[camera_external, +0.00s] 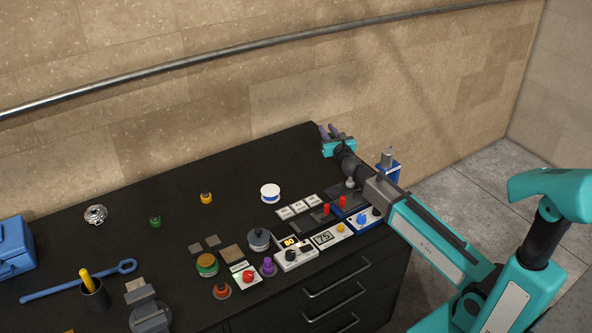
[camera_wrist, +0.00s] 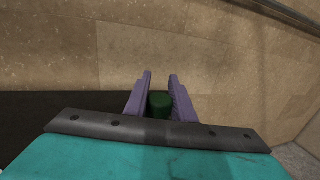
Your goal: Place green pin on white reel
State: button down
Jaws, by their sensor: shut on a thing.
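My gripper (camera_external: 329,131) is at the far right end of the black table, near the wall. In the wrist view its purple fingers (camera_wrist: 160,98) are shut on a dark green cylinder, the green pin (camera_wrist: 159,105). The pin is hidden or too small to tell in the external view. The white reel (camera_external: 270,189), white on top with a blue band, stands on the table to the left of and nearer than my gripper, apart from it. The reel does not show in the wrist view.
A small green piece (camera_external: 155,221) and a yellow piece (camera_external: 207,198) stand left of the reel. Control boxes (camera_external: 295,255) with knobs and buttons line the front right. A wrench (camera_external: 75,284) and blue toolbox (camera_external: 13,248) are at left. Table around the reel is clear.

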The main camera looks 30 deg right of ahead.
jog(key=shift+d, duration=0.6)
jog(key=shift+f, duration=0.1)
jog(key=shift+f+b, duration=0.75)
jog(key=shift+f, duration=1.65)
jog(key=shift+f+b, duration=0.6)
jog(key=shift+f, duration=1.7)
jog(key=shift+f, duration=0.2)
jog(key=c, duration=1.5)
grip_release()
jog(key=shift+s, duration=0.15)
